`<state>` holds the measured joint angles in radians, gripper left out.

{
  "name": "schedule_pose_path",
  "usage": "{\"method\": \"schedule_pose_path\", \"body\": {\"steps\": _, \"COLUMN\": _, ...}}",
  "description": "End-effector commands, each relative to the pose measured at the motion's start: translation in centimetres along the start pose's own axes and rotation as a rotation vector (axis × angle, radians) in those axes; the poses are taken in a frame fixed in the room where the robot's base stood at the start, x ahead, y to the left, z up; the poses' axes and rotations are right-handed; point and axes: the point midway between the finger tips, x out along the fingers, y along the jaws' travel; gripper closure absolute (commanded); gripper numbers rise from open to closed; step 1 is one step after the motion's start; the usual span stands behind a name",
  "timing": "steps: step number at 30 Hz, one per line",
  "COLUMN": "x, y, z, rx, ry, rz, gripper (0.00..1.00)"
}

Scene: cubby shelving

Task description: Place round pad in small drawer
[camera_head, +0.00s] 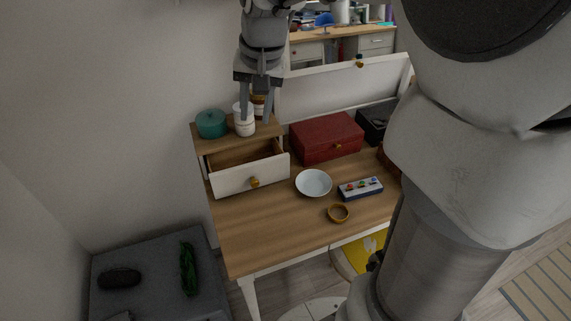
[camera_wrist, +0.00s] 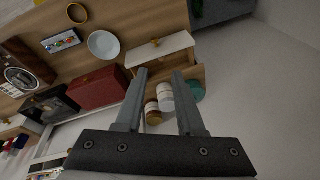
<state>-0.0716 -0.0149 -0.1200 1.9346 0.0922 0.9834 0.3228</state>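A small round brown-orange piece (camera_head: 338,213), perhaps the round pad, lies near the desk's front edge. Its rim looks raised, so I cannot tell if it is flat. It also shows at the top left of the wrist view (camera_wrist: 77,13). The small drawer (camera_head: 250,177), with a white front and gold knob, is pulled open at the desk's left; its inside looks empty. It also shows in the wrist view (camera_wrist: 160,49). My gripper (camera_head: 255,116) is open and points down over the shelf above the drawer. Its fingers (camera_wrist: 160,78) hold nothing.
A teal pot (camera_head: 211,124) and white-and-brown jars (camera_head: 243,126) stand on the shelf under my gripper. A red box (camera_head: 326,138), white bowl (camera_head: 313,183), tray with coloured pieces (camera_head: 360,188) and dark box (camera_head: 376,121) are on the desk. Its front left is clear.

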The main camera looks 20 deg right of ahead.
Motion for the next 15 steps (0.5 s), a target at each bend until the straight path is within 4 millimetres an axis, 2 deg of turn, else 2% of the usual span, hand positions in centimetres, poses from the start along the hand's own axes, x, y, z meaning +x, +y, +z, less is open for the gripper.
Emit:
{"method": "schedule_pose_path", "body": {"steps": 1, "x": -1.1, "y": 0.4, "z": 1.2, "rx": -0.025, "ry": 0.019, "rz": -0.009, "gripper": 0.62}}
{"method": "schedule_pose_path", "body": {"steps": 6, "x": -3.4, "y": 1.7, "z": 5.0, "rx": -0.123, "ry": 0.073, "rz": -0.023, "gripper": 0.62}}
{"method": "schedule_pose_path", "body": {"steps": 15, "x": -5.3, "y": 4.5, "z": 11.8, "rx": -0.292, "ry": 0.177, "rz": -0.017, "gripper": 0.62}}
